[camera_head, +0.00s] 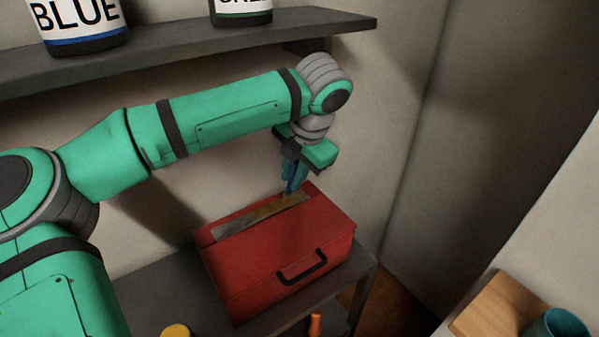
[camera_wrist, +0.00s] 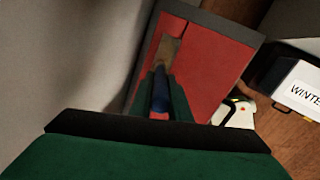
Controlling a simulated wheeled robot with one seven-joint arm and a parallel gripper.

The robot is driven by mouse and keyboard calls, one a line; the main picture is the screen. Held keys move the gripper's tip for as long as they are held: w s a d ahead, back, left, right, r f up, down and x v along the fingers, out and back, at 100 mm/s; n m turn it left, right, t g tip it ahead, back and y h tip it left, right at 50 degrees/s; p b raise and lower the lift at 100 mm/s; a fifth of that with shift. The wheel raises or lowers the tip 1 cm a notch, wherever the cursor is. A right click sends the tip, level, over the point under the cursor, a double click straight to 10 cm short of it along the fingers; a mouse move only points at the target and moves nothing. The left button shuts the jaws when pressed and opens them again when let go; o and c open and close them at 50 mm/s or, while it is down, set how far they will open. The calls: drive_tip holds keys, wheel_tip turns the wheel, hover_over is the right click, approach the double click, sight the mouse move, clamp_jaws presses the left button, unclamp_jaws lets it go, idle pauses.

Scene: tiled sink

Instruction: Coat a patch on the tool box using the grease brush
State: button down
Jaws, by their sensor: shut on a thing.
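The red tool box (camera_head: 290,245) stands on a dark shelf, with a black handle on its front. A grey strip (camera_head: 232,228) lies along its lid, and its right part (camera_head: 268,209) looks yellowish-brown. My gripper (camera_head: 293,172) is above the right end of the strip, pointing down, shut on the blue handle of the grease brush (camera_head: 289,187). I cannot tell whether the bristles touch the lid.
A wall shelf (camera_head: 180,50) with two labelled cans runs above my arm. The wall is close behind the tool box. A yellow item (camera_head: 176,330) and an orange item (camera_head: 315,324) show low in front. A wooden board (camera_head: 495,308) and teal cup (camera_head: 556,325) are at right.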

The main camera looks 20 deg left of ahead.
drive_tip(key=s+a, duration=1)
drive_tip(key=s, duration=0.2)
drive_tip(key=shift+f, duration=0.15)
idle(1.6)
drive_tip(key=shift+s+a, duration=1.2)
drive_tip(key=shift+s, duration=0.05)
drive_tip(key=shift+r, duration=0.25)
drive_tip(key=shift+r, duration=3)
wheel_tip(320, 180, up, 3)
drive_tip(key=shift+f, duration=0.25)
